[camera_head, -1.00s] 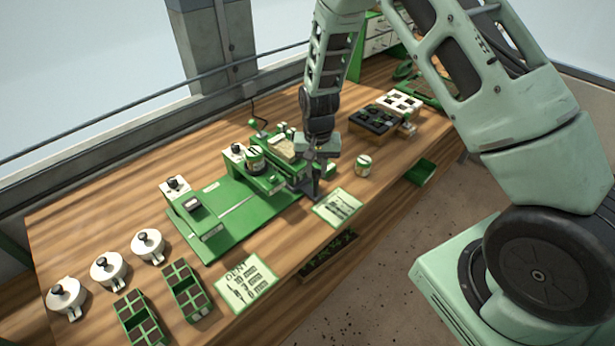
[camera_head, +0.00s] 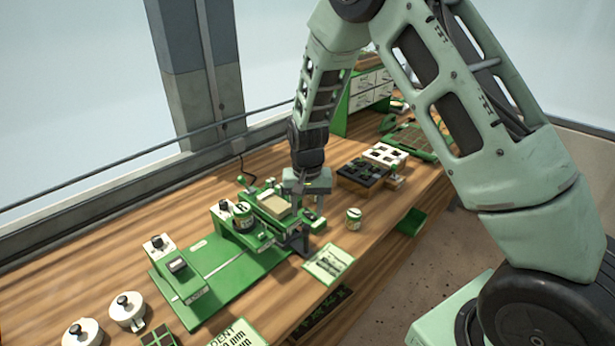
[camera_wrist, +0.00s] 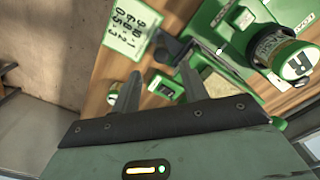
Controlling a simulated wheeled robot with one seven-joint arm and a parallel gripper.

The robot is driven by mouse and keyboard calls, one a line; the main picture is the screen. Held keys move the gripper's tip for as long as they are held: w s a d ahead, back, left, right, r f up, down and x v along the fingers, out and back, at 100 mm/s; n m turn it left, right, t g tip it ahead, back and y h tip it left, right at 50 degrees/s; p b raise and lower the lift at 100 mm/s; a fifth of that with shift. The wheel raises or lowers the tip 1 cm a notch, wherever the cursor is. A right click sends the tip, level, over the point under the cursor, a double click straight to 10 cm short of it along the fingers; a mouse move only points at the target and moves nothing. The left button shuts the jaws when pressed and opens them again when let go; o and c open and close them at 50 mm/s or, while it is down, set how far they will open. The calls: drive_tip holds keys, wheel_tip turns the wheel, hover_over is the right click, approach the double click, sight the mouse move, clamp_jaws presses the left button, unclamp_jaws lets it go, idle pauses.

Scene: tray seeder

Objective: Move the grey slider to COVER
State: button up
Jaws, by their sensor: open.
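The green seeder (camera_head: 262,220) stands on the bench with a tan tray on top and a green tin (camera_head: 243,216) at its left. A dark grey part (camera_head: 291,241) sits at its front right, and also shows in the wrist view (camera_wrist: 171,50) beyond the fingers. I cannot tell if this is the slider, and no COVER mark is readable. My gripper (camera_head: 304,206) is open and empty over the seeder's right end. In the wrist view the two fingers (camera_wrist: 159,72) are apart, with a small green box (camera_wrist: 164,85) visible between them.
A printed card (camera_head: 328,263) lies in front of the seeder. A small tin (camera_head: 353,218) and a black tray (camera_head: 362,172) stand to the right. A green base plate with a control box (camera_head: 160,249) is at the left, and white lidded pots (camera_head: 127,310) are at the front left.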

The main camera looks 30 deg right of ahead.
wheel_tip(320, 180, up, 12)
drive_tip(key=b, duration=0.2)
idle(0.4)
